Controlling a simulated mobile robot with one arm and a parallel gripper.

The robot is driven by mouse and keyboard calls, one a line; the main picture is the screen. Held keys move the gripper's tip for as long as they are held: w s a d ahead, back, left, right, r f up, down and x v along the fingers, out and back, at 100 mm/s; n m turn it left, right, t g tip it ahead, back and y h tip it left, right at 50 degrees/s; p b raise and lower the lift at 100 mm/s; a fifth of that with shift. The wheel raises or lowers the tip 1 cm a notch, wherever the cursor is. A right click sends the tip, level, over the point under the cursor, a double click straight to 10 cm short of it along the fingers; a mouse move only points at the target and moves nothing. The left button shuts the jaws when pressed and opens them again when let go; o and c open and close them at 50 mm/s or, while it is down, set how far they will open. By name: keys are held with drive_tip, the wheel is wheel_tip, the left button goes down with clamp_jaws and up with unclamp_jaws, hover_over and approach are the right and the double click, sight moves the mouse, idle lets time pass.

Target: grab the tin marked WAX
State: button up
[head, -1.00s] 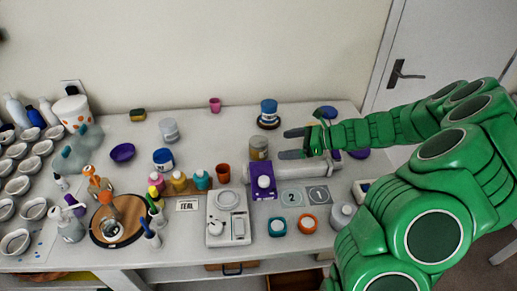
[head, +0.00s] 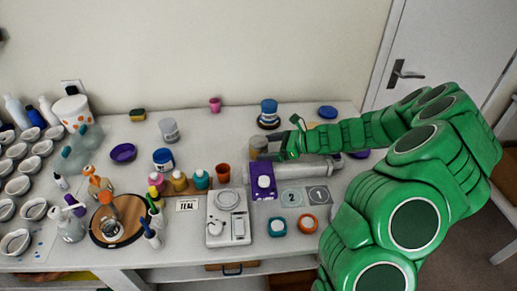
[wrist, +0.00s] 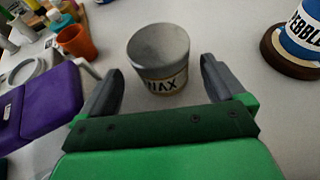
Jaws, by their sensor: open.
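The tin marked WAX (wrist: 160,58) stands upright on the table in the wrist view, with a grey lid and a pale label band. It also shows in the head view (head: 257,143), partly covered by my gripper. My gripper (wrist: 160,88) is open, its two grey fingers spread to the left and right of the tin's near side. The tin lies ahead, roughly centred between the fingers. I see no clear contact. In the head view my gripper (head: 272,148) is right beside the tin, coming from the right.
A blue tin labelled PEBBLE (wrist: 303,32) stands on a dark round base to the right. An orange cup (wrist: 76,42) and a purple object (wrist: 38,105) are to the left. A white scale (head: 229,218) sits nearer the front. Table behind the tin is clear.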

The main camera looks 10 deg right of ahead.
drive_tip(key=shift+x, duration=2.1)
drive_tip(key=shift+w+d+f, duration=0.1)
drive_tip(key=shift+d+f, duration=0.05)
drive_tip(key=shift+f, duration=0.05)
drive_tip(key=c, duration=1.2)
drive_tip(key=shift+r, duration=0.1)
